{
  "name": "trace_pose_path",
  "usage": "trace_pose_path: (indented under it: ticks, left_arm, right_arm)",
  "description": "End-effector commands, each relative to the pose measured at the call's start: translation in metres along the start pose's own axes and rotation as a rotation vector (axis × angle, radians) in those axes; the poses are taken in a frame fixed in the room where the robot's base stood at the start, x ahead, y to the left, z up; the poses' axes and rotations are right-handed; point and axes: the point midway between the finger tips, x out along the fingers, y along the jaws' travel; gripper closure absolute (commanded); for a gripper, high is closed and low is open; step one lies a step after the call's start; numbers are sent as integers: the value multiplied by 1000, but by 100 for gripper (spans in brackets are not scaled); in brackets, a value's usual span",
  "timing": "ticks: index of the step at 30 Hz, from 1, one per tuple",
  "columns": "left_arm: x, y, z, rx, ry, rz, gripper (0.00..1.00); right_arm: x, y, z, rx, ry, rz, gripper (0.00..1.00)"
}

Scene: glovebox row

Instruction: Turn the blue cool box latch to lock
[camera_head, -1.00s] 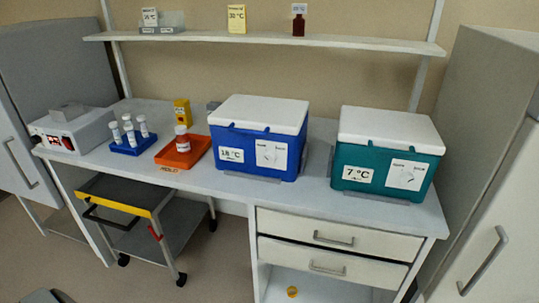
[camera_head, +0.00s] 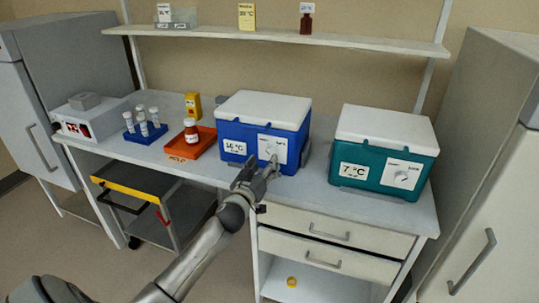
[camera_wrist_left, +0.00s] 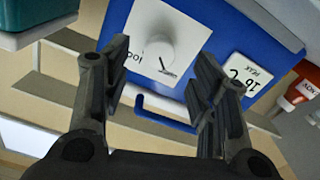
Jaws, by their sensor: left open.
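The blue cool box (camera_head: 235,134) with a white lid stands on the bench. It also shows in the left wrist view (camera_wrist_left: 225,45). Its front has a temperature label and a white panel (camera_head: 279,145). The latch is a round white knob on that panel, seen clearly in the left wrist view (camera_wrist_left: 160,50); a dark pointer mark is beside it. My left gripper (camera_head: 262,167) is open in front of the panel. In the left wrist view its fingers (camera_wrist_left: 161,62) stand either side of the knob, apparently not touching it. My right gripper is not in view.
A teal cool box (camera_head: 352,158) stands to the right. An orange tray (camera_head: 205,146) with a bottle and a blue tube rack (camera_head: 141,137) stand to the left. Drawers (camera_head: 322,229) lie below the bench; a yellow-edged cart (camera_head: 150,188) is at the lower left.

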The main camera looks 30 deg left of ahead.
Motion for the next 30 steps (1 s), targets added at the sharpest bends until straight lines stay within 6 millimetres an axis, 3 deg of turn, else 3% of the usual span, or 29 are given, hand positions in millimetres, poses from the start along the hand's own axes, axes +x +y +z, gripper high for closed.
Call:
trace_pose_path:
  ticks: [3, 10, 24, 30]
  left_arm:
    - [21, 0, -1, 0, 1, 0, 46]
    - [47, 0, 0, 0, 0, 0, 46]
    - [58, 0, 1, 1, -1, 1, 46]
    - [58, 0, 1, 1, -1, 1, 69]
  right_arm:
    - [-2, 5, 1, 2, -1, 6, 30]
    - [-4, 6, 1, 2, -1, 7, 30]
    - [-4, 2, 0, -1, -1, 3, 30]
    - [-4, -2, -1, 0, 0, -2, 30]
